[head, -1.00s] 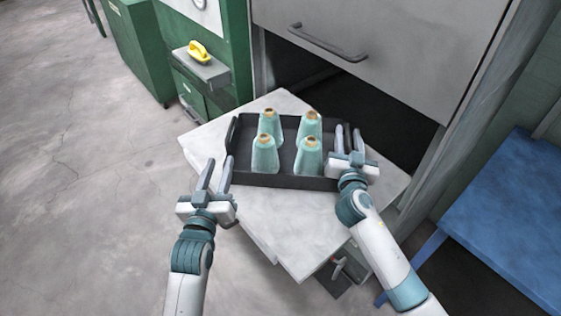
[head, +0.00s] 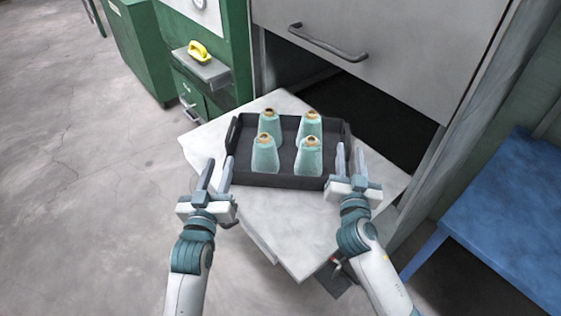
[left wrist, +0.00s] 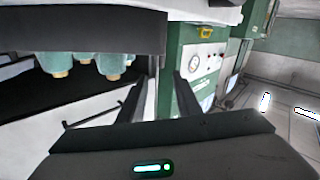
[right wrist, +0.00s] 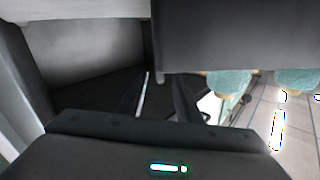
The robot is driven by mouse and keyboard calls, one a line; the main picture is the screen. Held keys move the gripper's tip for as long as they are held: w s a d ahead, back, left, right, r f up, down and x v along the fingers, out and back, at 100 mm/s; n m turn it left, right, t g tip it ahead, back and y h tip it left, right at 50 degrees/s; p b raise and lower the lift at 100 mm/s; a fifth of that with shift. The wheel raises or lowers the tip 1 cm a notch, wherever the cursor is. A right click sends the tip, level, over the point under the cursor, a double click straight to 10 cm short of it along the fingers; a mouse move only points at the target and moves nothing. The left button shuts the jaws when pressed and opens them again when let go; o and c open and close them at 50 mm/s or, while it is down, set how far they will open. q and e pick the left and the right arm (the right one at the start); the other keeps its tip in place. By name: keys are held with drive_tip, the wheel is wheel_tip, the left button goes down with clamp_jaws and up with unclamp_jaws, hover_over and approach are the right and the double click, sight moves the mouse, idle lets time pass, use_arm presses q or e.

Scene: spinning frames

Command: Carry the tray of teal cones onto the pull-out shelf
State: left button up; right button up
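A dark tray (head: 270,181) holds several teal cones (head: 265,157) standing upright. It rests on a pale grey slab (head: 290,222) in the head view; I cannot tell whether this slab is the pull-out shelf. My left gripper (head: 217,163) is open and empty at the tray's near left corner. My right gripper (head: 350,150) is open at its right end. Both wrist views show spread fingers near the tray's dark wall, in the left wrist view (left wrist: 80,30) and the right wrist view (right wrist: 220,40). I cannot tell whether either gripper touches it.
A grey cabinet front (head: 400,55) with a bar handle (head: 328,45) stands behind the slab, with a dark opening below. Green cabinets (head: 145,50) and a yellow-handled object (head: 200,52) are at the back left. A blue table (head: 500,215) is at right. Floor at left is clear.

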drive_tip(key=shift+s+a, duration=0.2)
drive_tip(key=shift+s, duration=2.15)
drive_tip(key=shift+s, duration=0.1)
